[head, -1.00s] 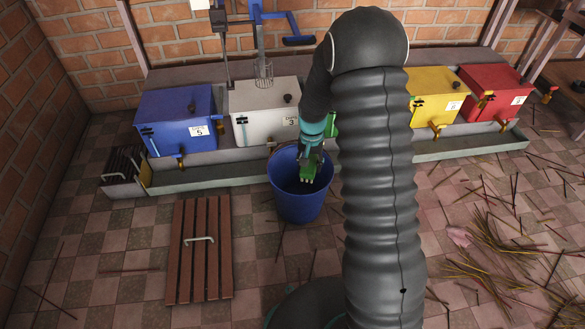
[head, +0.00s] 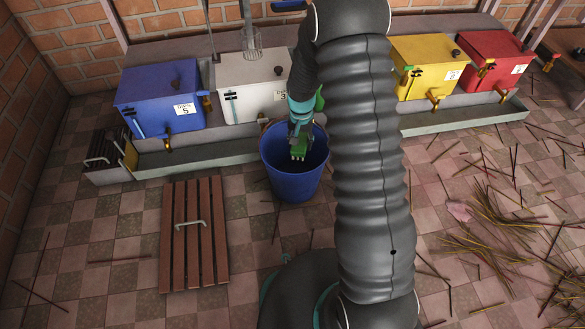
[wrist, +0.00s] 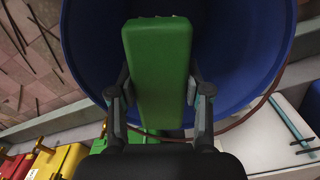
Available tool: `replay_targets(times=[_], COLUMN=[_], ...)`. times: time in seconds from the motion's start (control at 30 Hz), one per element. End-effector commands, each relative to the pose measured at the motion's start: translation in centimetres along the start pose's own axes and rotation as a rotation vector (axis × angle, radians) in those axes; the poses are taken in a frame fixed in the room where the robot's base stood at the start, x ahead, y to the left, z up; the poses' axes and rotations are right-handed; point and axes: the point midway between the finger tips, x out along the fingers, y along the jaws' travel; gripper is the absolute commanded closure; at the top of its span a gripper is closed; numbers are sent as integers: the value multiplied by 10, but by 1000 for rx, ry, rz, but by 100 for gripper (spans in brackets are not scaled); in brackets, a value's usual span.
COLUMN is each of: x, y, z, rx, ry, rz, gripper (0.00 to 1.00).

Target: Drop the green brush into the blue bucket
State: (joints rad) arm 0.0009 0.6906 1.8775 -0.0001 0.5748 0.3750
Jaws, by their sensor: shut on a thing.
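The blue bucket (head: 291,180) stands upright on the tiled floor in front of the white box, and its round mouth fills much of the wrist view (wrist: 238,50). The green brush (head: 299,152) is at the bucket's mouth in the head view. In the wrist view the brush (wrist: 158,65) is a long green block with its far end over the bucket's dark inside. My gripper (head: 298,136) is shut on the brush, with one finger on each side of it (wrist: 160,95). The brush's underside is hidden in the wrist view.
A blue box (head: 160,95), a white box (head: 245,90), a yellow box (head: 425,65) and a red box (head: 492,62) stand along the trough (head: 215,157) behind. A slatted wooden panel (head: 195,250) lies left of the bucket. Sticks litter the floor at right.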

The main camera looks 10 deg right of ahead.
Motion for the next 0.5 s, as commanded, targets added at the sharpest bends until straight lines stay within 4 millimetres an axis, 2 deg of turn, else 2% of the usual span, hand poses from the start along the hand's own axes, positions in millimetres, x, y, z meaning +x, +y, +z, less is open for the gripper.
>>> replay_targets(times=[0.27, 0.3, 0.4, 0.5], x=[2, 2, 2, 2], y=[0, 0, 0, 0], z=[-1, -1, -1, -1], rx=[1, 1, 1, 1], ry=[1, 1, 1, 1], rz=[0, 0, 0, 0], gripper=[79, 47, 22, 22])
